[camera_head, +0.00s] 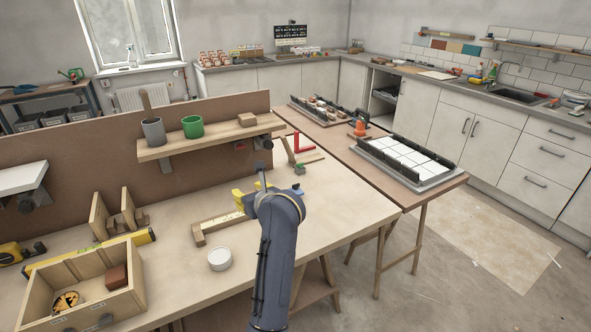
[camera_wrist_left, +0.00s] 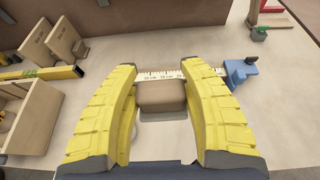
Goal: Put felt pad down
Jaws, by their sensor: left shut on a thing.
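In the left wrist view a brown-grey block, which I take to be the felt pad (camera_wrist_left: 162,96), sits between the two yellow fingers of my left gripper (camera_wrist_left: 162,104). The gripper is shut on it. In the head view my left gripper (camera_head: 243,196) is over the workbench (camera_head: 340,205), largely hidden by my own wrist, and the pad is hidden there. A wooden rule with a scale (camera_head: 212,227) lies by the gripper; it also shows just beyond the pad in the left wrist view (camera_wrist_left: 158,75). Whether the pad touches the bench I cannot tell. My right gripper is not in view.
A white round lid (camera_head: 220,259) lies left of my arm. An open wooden box (camera_head: 122,306) holds a red-brown block (camera_head: 116,278). A shelf (camera_head: 217,136) carries cups. A red square (camera_head: 302,143) lies behind. The bench's right part is clear.

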